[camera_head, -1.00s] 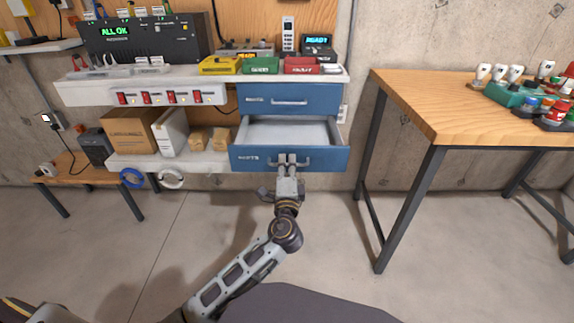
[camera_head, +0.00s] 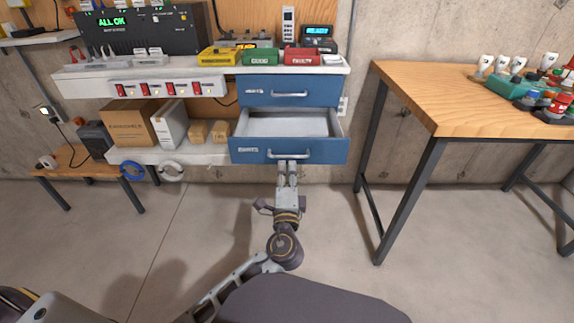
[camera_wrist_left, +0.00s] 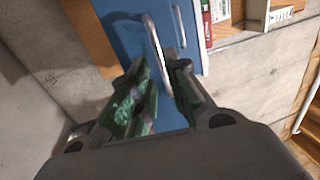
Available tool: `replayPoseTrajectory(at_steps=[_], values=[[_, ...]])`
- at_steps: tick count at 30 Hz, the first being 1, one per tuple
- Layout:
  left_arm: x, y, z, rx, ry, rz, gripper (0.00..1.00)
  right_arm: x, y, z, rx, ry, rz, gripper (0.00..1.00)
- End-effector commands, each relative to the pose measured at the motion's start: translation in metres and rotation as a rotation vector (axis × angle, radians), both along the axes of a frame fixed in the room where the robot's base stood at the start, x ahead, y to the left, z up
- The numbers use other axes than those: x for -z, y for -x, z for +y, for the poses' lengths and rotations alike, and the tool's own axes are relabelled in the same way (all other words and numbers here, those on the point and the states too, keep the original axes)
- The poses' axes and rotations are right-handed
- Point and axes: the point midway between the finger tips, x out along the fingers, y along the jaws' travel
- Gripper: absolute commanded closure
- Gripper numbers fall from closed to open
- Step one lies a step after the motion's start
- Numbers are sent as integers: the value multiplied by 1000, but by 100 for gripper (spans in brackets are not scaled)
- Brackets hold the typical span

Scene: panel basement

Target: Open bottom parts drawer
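The bottom parts drawer (camera_head: 250,153) is blue with a white label and is pulled out, showing its pale, empty-looking inside. Its silver bar handle (camera_head: 270,155) is on the front face. My left gripper (camera_head: 288,168) is just below and in front of this handle. In the left wrist view the gripper (camera_wrist_left: 163,72) is open, its fingers apart. The handle (camera_wrist_left: 155,38) lies at and beyond the fingertips there, against the blue front. Whether a finger touches it I cannot tell. My right gripper is not in view.
A shut blue drawer (camera_head: 255,93) sits above the open one. A wooden table (camera_head: 425,105) with metal legs is at the right. The concrete floor (camera_head: 210,220) in front of the drawers is clear.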

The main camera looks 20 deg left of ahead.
Motion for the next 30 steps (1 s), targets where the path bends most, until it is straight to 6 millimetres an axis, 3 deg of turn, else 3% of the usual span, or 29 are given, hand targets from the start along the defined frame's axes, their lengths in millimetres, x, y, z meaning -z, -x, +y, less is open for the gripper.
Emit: replayPoseTrajectory(at_steps=[9,30], values=[[3,14,-4,0,0,0,83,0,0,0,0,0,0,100],[4,15,-3,4,45,-8,83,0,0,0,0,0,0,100]])
